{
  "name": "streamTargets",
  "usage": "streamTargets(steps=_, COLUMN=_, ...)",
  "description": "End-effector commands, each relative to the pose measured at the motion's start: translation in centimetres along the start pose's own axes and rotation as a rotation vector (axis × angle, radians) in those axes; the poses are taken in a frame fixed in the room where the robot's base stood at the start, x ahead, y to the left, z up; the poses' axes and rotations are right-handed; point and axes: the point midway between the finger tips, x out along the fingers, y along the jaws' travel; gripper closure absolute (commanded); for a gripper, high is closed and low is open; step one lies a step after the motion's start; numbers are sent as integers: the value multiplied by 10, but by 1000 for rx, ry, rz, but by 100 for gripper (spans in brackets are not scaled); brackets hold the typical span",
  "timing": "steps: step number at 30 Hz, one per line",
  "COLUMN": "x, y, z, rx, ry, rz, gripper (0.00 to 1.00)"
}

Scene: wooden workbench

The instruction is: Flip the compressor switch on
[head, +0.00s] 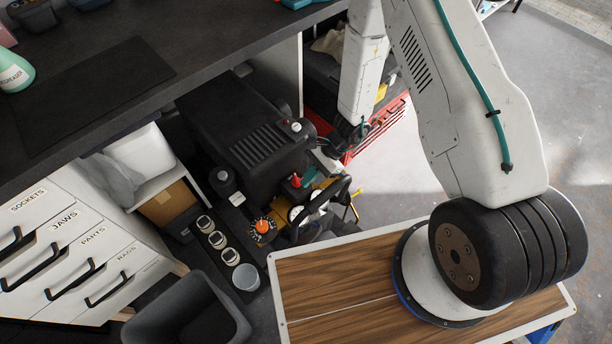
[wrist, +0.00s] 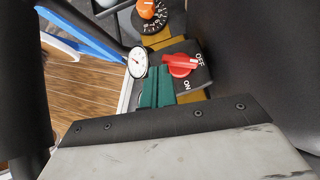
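The compressor (head: 250,135) is a black machine beneath the bench in the head view. Its red switch knob (head: 296,181) is at the front right, and in the wrist view the red knob (wrist: 180,65) sits on a dark plate marked OFF at upper right and ON below. The knob's bar lies roughly across the picture; I cannot tell which mark it is set to. My gripper (wrist: 157,87) shows teal fingertips close together, seemingly shut with nothing between them. They appear just below and left of the knob; contact is unclear. In the head view the fingertips are largely hidden.
An orange dial (head: 262,226) and several round pale pieces (head: 217,240) are left of the switch. A white gauge (wrist: 138,62) is close to my fingertips. A grey bin (head: 188,315), drawers (head: 60,260) and a wooden-topped surface (head: 330,275) surround the area.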

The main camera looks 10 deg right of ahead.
Motion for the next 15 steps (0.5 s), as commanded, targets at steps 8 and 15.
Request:
streamTargets(steps=8, x=6, y=6, z=6, rx=-1, ry=-1, rz=2, gripper=100)
streamTargets(steps=15, x=11, y=9, z=11, rx=0, ry=0, rz=1, gripper=100)
